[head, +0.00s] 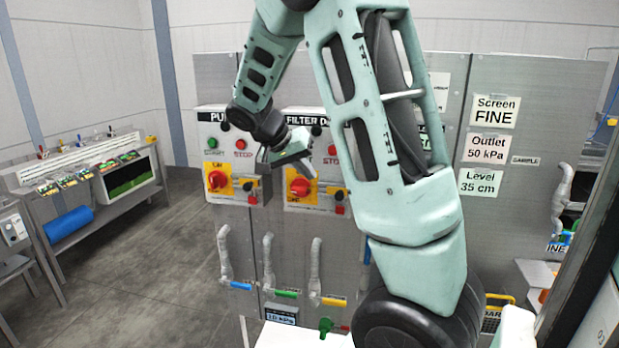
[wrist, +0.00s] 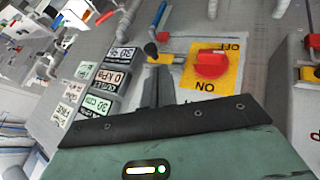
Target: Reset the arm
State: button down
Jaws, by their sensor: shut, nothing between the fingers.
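My arm (head: 390,130) reaches across the head view, bent down toward the grey control cabinet. My gripper (wrist: 157,72) is shut and empty; dark fingers show in the wrist view, pointing at the cabinet face. In the head view the gripper (head: 266,158) hangs in front of the cabinet, between the PUMP and FILTER panels. A red rotary switch on a yellow ON/OFF plate (wrist: 212,63) is just right of the fingers in the wrist view, apart from them. In the head view, red switches show on the left panel (head: 217,180) and right panel (head: 300,187).
Handles with blue (head: 240,286), green (head: 287,293) and yellow (head: 333,301) tags are below the panels. Signs including Screen FINE (head: 494,111) are on the cabinet's right. A bench with a blue roll (head: 70,222) stands at left. The floor (head: 150,270) between is clear.

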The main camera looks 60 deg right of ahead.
jog(key=shift+w+a+r, duration=0.15)
jog(key=shift+a+r, duration=0.05)
jog(key=shift+r, duration=0.05)
dwell(0.4)
